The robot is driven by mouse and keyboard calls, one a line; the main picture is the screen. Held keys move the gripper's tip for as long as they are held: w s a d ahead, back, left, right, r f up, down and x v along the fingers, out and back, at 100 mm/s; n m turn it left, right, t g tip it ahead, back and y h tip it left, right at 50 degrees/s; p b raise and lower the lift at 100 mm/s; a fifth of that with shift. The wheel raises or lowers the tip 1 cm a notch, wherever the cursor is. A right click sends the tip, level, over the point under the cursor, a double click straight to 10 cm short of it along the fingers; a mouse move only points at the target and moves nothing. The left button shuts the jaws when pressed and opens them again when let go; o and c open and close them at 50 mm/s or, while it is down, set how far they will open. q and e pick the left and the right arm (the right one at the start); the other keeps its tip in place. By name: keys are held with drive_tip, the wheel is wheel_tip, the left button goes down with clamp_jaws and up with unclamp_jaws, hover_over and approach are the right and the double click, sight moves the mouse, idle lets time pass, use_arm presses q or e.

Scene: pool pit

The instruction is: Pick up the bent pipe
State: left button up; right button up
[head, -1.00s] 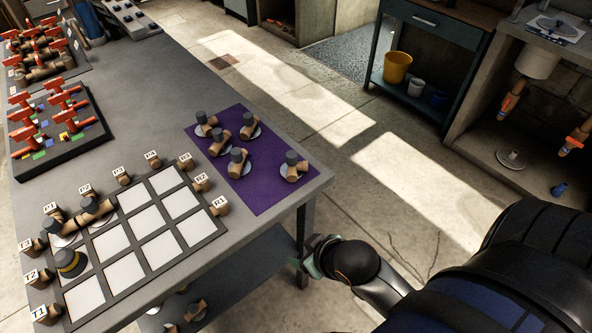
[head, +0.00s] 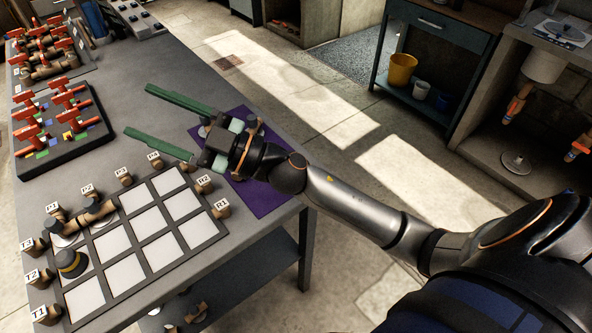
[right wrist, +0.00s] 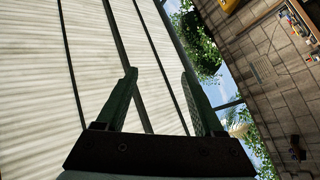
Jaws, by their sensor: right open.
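Several short bent pipes with dark caps stood on the purple mat (head: 268,200) at the table's right end. My right gripper and forearm now cover most of that area, and only a bit of one pipe (head: 203,131) shows beside the gripper. My right gripper (head: 138,110) is open and empty, above the table, its green fingers pointing left. In the right wrist view the open fingers (right wrist: 160,74) have nothing between them. On the grid board (head: 153,258) lie a brown pipe piece (head: 92,216) and a dark-capped piece with a yellow band (head: 71,262). My left gripper is out of view.
A black board (head: 63,150) with red-handled valves stands at the table's left. Small labelled blocks, such as T1 (head: 45,314), edge the grid. A blue shelf (head: 437,15) with buckets stands beyond clear floor. The right wrist view faces a corrugated roof (right wrist: 35,70).

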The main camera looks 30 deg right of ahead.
drive_tip(key=s+a+f+n+g, duration=0.45)
drive_tip(key=n+g, duration=0.55)
drive_tip(key=g, duration=0.3)
drive_tip(key=w+d+f+g+h, duration=0.2)
drive_tip(key=d+f+h, duration=0.2)
drive_tip(key=f, duration=0.2)
drive_tip(key=w+d+f+m+h, duration=0.1)
drive_tip(key=d+m+h, duration=0.35)
drive_tip(key=d, duration=0.75)
drive_tip(key=w+d+f+m+h, duration=0.1)
drive_tip(key=w+d+h, duration=0.1)
drive_tip(key=d+h, duration=0.8)
drive_tip(key=shift+g+y, duration=0.3)
drive_tip(key=shift+y, duration=0.55)
drive_tip(key=f, duration=0.2)
drive_tip(key=d+f, duration=0.1)
drive_tip(key=f, duration=0.1)
drive_tip(key=d+f, duration=0.1)
drive_tip(key=f, duration=0.1)
drive_tip(key=shift+s, duration=0.2)
drive_tip(key=shift+w+d+f+p, duration=0.15)
drive_tip(key=shift+f+p, duration=0.05)
drive_tip(key=shift+f, duration=0.75)
drive_tip(key=shift+w+d+f+p, duration=0.1)
drive_tip(key=shift+f+p, duration=0.15)
drive_tip(key=shift+f, duration=0.7)
drive_tip(key=shift+w+d+f+p, duration=0.15)
drive_tip(key=shift+f+p, duration=0.05)
drive_tip(key=shift+f, duration=0.75)
clamp_jaws()
